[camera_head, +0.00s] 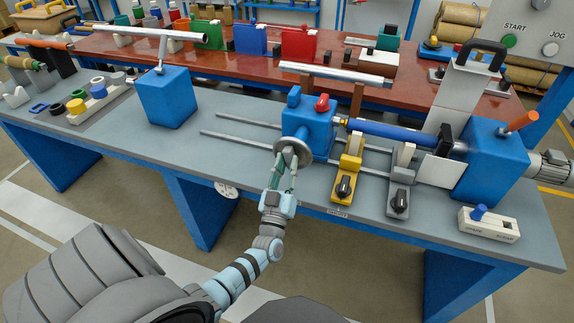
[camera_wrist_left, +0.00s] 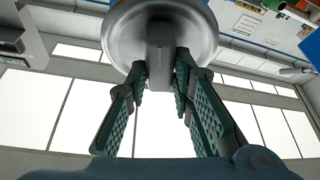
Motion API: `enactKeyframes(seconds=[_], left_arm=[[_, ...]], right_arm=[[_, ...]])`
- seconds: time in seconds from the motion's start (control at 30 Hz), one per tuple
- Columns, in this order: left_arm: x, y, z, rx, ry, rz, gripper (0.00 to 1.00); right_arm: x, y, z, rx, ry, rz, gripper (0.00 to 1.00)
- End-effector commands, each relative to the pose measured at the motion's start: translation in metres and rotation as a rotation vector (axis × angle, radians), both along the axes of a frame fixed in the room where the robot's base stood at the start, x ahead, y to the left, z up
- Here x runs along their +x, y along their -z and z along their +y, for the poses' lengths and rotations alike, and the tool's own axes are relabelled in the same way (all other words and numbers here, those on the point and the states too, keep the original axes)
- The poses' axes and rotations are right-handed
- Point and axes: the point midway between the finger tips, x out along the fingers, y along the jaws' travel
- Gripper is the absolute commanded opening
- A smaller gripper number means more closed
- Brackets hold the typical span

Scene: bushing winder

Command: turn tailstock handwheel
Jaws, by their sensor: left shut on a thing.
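The tailstock (camera_head: 310,128) is a blue block on the winder's rails, with a red knob on top. Its round grey handwheel (camera_head: 297,146) faces the front of the bench. My left gripper (camera_head: 286,164) is at the handwheel, its fingers reaching up to the wheel's lower front. In the left wrist view the handwheel (camera_wrist_left: 122,30) fills the top middle. A grey grip (camera_wrist_left: 159,50) sticks out from it between the green-padded fingertips of my left gripper (camera_wrist_left: 161,72), which is closed on it. My right gripper is not in view.
A blue bar (camera_head: 398,137) runs from the tailstock to the blue headstock (camera_head: 492,160). A yellow clamp (camera_head: 347,178) and a grey clamp (camera_head: 401,186) stand right of the handwheel. A blue block (camera_head: 166,97) stands at left.

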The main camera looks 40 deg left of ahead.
Motion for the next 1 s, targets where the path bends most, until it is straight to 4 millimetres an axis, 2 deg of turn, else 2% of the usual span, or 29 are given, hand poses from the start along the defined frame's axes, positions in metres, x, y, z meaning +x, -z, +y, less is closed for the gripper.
enactKeyframes(seconds=[0.1,0.13,0.23,0.53,0.63,1.0], left_arm=[[0.0,0.001,0.0,0.0,0.0,0.003,0.0],[0.0,0.001,0.0,0.0,0.0,0.003,0.26],[0.0,0.001,0.0,0.0,0.0,0.002,0.42],[-0.001,0.001,0.0,0.001,0.0,0.001,0.42],[-0.01,0.005,-0.004,0.0,0.0,0.003,0.42],[-0.087,0.04,-0.042,-0.001,0.0,0.004,0.42]], right_arm=[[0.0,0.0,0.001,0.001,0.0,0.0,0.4],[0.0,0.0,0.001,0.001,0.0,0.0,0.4],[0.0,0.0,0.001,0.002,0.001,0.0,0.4],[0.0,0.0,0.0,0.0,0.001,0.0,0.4],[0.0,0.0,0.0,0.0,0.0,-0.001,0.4],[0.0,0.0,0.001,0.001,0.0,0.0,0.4]])
